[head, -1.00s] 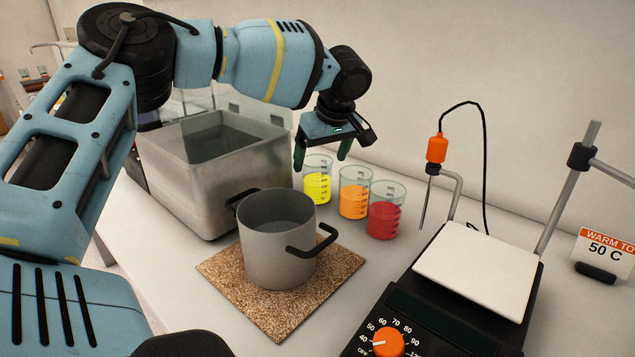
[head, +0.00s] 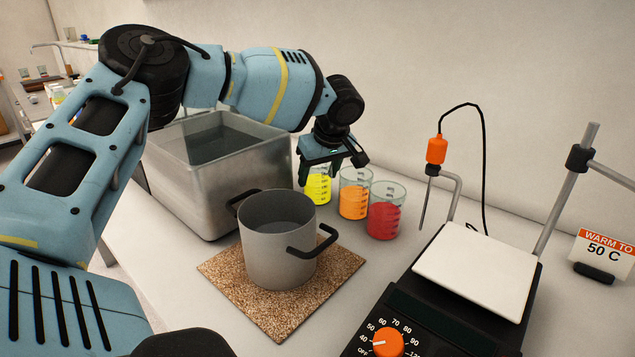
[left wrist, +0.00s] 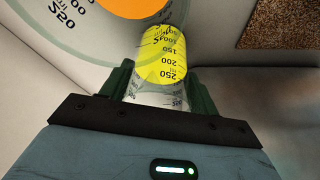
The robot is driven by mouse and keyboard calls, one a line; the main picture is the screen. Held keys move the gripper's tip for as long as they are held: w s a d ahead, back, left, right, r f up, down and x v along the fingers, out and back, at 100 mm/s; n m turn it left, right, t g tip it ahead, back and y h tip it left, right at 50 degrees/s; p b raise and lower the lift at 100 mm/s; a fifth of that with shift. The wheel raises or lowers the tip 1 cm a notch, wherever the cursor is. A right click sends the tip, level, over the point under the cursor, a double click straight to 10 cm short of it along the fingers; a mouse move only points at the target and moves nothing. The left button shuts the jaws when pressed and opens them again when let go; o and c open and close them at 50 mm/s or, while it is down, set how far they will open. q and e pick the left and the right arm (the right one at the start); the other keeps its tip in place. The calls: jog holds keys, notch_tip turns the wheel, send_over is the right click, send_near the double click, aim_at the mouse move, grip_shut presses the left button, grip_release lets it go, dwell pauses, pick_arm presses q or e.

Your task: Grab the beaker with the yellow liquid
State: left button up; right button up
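The beaker with yellow liquid (head: 318,188) stands upright on the bench, leftmost of three beakers in the head view. My left gripper (head: 320,174) is above it, pointing down, with its green fingers around the upper part of the beaker. In the left wrist view the yellow beaker (left wrist: 163,55) lies between the two fingers (left wrist: 160,82). The fingers are apart, one on each side, and no firm grip shows. The beaker's rim is partly hidden by the gripper in the head view. My right gripper is not in view.
An orange beaker (head: 354,200) and a red beaker (head: 384,218) stand close to the right. A pot (head: 270,250) sits on a cork mat (head: 225,283) in front. A metal bath (head: 200,190) is left. A hotplate (head: 478,268) with a probe (head: 436,150) is right.

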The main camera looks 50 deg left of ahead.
pick_arm(q)
jog(key=c, duration=0.6)
jog(key=shift+r, duration=0.2)
jog(key=shift+d+r, duration=0.15)
jog(key=shift+r, duration=0.25)
notch_tip(320, 180, up, 11)
jog(key=s+d+b, duration=0.1)
jog(key=s+d, duration=0.2)
jog(key=d, duration=0.6)
jog(key=s+d+b, duration=0.1)
jog(key=s+d, duration=0.3)
jog(key=d, duration=0.5)
jog(key=shift+s+f, duration=0.2)
jog(key=shift+f, duration=0.1)
jog(key=shift+d, duration=0.1)
